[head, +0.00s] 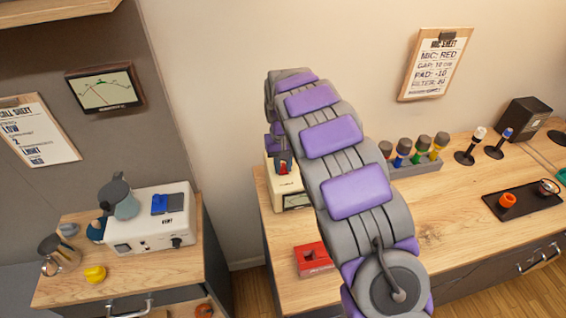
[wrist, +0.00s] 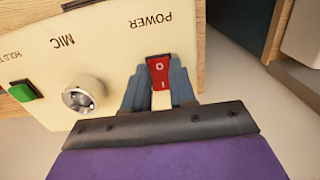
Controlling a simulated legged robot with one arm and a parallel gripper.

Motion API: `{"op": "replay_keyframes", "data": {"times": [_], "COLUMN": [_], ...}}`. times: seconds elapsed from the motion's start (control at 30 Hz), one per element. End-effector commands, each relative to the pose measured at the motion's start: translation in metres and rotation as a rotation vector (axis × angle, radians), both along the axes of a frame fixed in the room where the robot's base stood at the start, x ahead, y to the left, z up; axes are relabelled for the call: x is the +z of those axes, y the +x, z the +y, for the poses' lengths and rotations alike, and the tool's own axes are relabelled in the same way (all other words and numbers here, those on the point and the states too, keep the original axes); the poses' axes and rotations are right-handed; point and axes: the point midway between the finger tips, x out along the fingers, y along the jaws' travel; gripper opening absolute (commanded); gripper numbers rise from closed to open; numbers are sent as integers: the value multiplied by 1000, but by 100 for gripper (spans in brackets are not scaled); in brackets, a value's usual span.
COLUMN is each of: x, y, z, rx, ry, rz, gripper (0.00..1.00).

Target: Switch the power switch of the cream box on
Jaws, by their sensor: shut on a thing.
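The cream box (head: 285,188) stands on the wooden counter at the back, partly hidden behind my arm in the head view. In the wrist view its cream panel (wrist: 45,65) fills the upper left, with its lettering upside down. The red power switch (wrist: 158,66), marked O and I, sits beside the word POWER. My gripper (wrist: 159,80) has one grey finger on each side of the switch and is shut on it. Which way the switch is tipped is hard to tell.
The same panel has a silver MIC knob (wrist: 77,99) and a green button (wrist: 24,91). In the head view a red box (head: 313,259) lies in front of the cream box. A rack of coloured microphones (head: 418,165) stands to the right. A white VENT box (head: 150,222) is on the left cabinet.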

Motion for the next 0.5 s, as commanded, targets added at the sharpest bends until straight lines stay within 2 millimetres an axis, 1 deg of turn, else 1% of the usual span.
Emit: {"op": "replay_keyframes", "data": {"times": [0.17,0.5], "x": [4,3], "y": [4,7], "z": [2,3], "rx": [2,3], "ry": [-12,-34], "rz": [66,178], "gripper": [0,0]}}
